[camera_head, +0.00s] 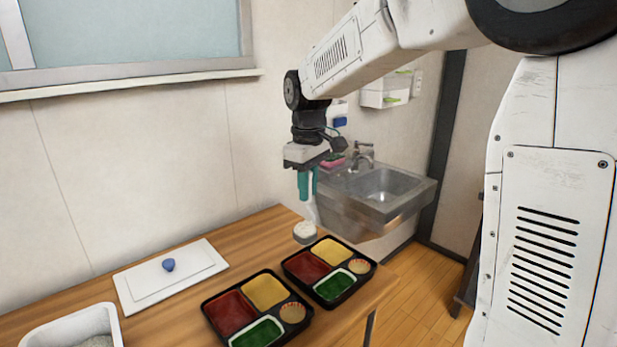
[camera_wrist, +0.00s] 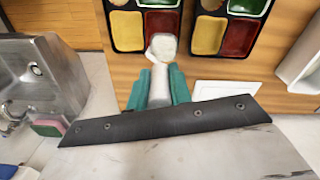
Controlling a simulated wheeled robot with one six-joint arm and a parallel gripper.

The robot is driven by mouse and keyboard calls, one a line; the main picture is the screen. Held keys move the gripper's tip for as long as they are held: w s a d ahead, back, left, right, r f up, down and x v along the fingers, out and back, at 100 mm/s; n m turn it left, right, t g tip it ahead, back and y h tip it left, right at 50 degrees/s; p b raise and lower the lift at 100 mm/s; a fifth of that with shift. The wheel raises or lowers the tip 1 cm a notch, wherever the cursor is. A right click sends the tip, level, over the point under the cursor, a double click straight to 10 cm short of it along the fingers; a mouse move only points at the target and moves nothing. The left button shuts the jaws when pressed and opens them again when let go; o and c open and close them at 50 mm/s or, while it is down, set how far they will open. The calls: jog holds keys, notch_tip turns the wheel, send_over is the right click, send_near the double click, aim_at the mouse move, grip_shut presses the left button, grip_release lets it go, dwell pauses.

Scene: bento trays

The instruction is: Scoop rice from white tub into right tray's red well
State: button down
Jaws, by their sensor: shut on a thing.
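My gripper (camera_head: 308,186) is shut on the handle of a white scoop (camera_head: 310,212) and holds it pointing down. The teal fingers also show in the wrist view (camera_wrist: 158,88). The scoop's bowl carries a white heap of rice (camera_wrist: 161,46). In the wrist view the bowl overlaps the near edge of the right tray's red well (camera_wrist: 160,27); it appears to be above the tray, apart from it. The right tray (camera_head: 284,268) is black, and the visible part of its red well (camera_head: 306,266) looks empty. The white tub (camera_head: 42,329) holds rice (camera_head: 97,342) at the lower left.
The left tray (camera_head: 206,312) lies beside the right one, with red, yellow and green wells. A white lid with a blue knob (camera_head: 140,290) lies flat behind it. A metal sink (camera_head: 385,190) stands beyond the table's right end. The wall is close behind the table.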

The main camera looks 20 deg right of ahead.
jog(key=shift+f, duration=0.95)
jog(key=shift+s+a+f+t+h, duration=0.1)
jog(key=shift+s+a+t+h, duration=0.1)
jog(key=shift+a+h, duration=0.25)
jog(key=shift+s+a+f+t+h, duration=0.15)
jog(key=shift+a+h, duration=0.2)
jog(key=shift+a, duration=0.2)
jog(key=s+a+f+t+h, duration=0.3)
jog(key=a+f+t+h, duration=0.1)
jog(key=a+f+h, duration=0.6)
jog(key=shift+s+a+f+h, duration=0.15)
jog(key=shift+s+a+h, duration=0.1)
jog(key=shift+h, duration=0.95)
